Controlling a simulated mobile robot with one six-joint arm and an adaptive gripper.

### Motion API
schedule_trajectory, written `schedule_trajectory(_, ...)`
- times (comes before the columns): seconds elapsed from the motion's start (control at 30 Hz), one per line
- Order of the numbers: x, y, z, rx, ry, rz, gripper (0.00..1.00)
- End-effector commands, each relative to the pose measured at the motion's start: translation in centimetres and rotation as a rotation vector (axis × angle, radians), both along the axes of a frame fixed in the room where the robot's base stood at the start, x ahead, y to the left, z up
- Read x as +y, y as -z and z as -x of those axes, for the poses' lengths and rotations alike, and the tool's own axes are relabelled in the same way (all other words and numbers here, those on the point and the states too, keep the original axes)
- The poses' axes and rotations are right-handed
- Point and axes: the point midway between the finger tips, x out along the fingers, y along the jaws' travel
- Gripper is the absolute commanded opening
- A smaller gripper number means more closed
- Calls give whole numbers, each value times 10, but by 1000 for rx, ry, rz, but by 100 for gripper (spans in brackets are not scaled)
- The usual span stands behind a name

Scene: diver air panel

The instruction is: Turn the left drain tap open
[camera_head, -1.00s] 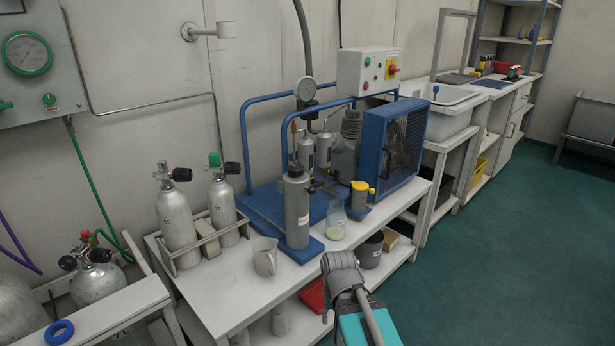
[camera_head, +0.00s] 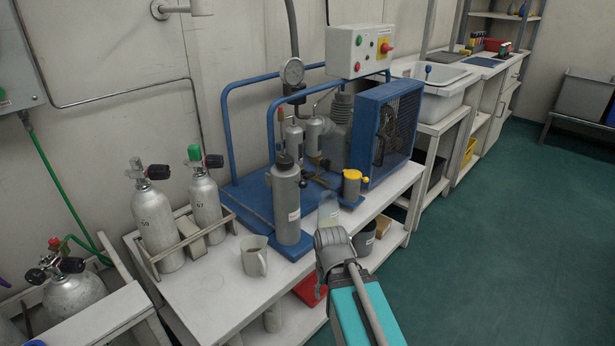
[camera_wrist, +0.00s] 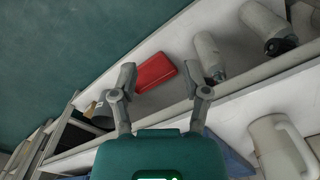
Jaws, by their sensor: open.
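The blue-framed compressor (camera_head: 263,192) stands on the white bench. Two small grey separator cylinders, a left one (camera_head: 294,139) and a right one (camera_head: 314,132), stand at its front, behind a tall grey filter cylinder (camera_head: 287,205). The left drain tap is not clearly made out; the area under the left separator is largely hidden by the tall cylinder. My gripper (camera_wrist: 160,78) is open and empty in the wrist view, above the bench's front edge, pointing down toward the lower shelf. It is apart from the compressor. In the head view my arm hides its fingers.
A jug (camera_head: 254,257), a beaker (camera_head: 328,208) and a yellow-topped cup (camera_head: 352,187) stand on the bench near the compressor. Two cylinders (camera_head: 158,228) stand in a rack at left. A red box (camera_wrist: 156,72) lies on the lower shelf. The green floor at right is clear.

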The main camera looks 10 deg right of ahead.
Motion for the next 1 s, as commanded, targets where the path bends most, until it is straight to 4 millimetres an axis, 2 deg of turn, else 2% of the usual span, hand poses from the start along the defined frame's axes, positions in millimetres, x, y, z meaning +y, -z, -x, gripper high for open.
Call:
schedule_trajectory(0.03,0,0,0,-1,3,-2,76)
schedule_trajectory(0.13,1,0,-2,-7,22,-19,94)
schedule_trajectory(0.37,1,-2,-18,-48,192,-151,94)
schedule_trajectory(0.57,13,-15,-47,-86,488,-396,94)
schedule_trajectory(0.8,15,-50,-90,-61,924,-773,94)
schedule_trajectory(1.0,-1,-91,-125,45,1278,-1111,94)
